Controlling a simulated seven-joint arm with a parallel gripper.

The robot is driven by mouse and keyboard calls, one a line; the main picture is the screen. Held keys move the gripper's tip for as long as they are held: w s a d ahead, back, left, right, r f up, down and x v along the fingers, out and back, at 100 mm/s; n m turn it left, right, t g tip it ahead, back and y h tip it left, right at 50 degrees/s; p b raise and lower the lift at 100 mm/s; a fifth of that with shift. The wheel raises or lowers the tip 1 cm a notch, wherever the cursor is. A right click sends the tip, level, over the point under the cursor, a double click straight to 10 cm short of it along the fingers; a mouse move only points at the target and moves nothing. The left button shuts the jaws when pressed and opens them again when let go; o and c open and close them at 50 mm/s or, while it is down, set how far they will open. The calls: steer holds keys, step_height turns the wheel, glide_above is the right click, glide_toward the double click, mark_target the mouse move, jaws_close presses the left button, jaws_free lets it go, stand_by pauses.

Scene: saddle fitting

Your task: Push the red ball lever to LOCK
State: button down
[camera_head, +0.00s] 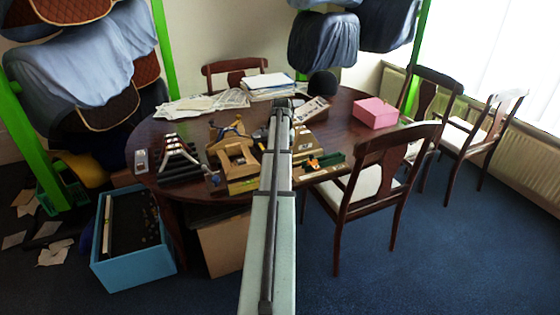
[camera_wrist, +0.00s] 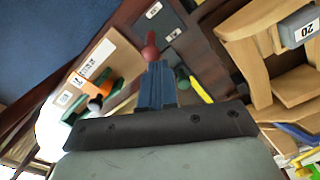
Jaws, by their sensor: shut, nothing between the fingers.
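The red ball lever (camera_wrist: 151,51) shows in the wrist view as a small red knob with a short reddish stem above it. It lies just beyond the fingertips of my gripper (camera_wrist: 156,66). The blue fingers are together and empty. The ball overlaps or nearly meets the fingertips; I cannot tell if they touch. Two small pale label plates, one of them (camera_wrist: 153,10), are on the dark grey panel (camera_wrist: 178,38) beyond the lever. Their words are too small to read, so I cannot tell which is LOCK. In the head view my arm hides the lever and fingertips.
A wooden stand (camera_wrist: 250,60) with a grey block marked 20 is close on the right in the wrist view. A dark green knob (camera_wrist: 182,78) lies just right of my fingers. A board with green and orange parts (camera_wrist: 100,75) is left. A pink box (camera_head: 375,113) stands on the table.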

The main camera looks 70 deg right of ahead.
steer(key=shift+s+a+f, duration=0.3)
steer(key=shift+s+a, duration=0.15)
steer(key=shift+a, duration=0.05)
steer(key=shift+s+a+f, duration=0.25)
steer(key=shift+s+a, duration=0.2)
steer(key=shift+a, duration=0.05)
steer(key=shift+w+d, duration=0.15)
steer(key=shift+d, duration=0.05)
stand_by(0.3)
steer(key=shift+w+d, duration=0.3)
steer(key=shift+r, duration=3.65)
steer(key=shift+s, duration=0.1)
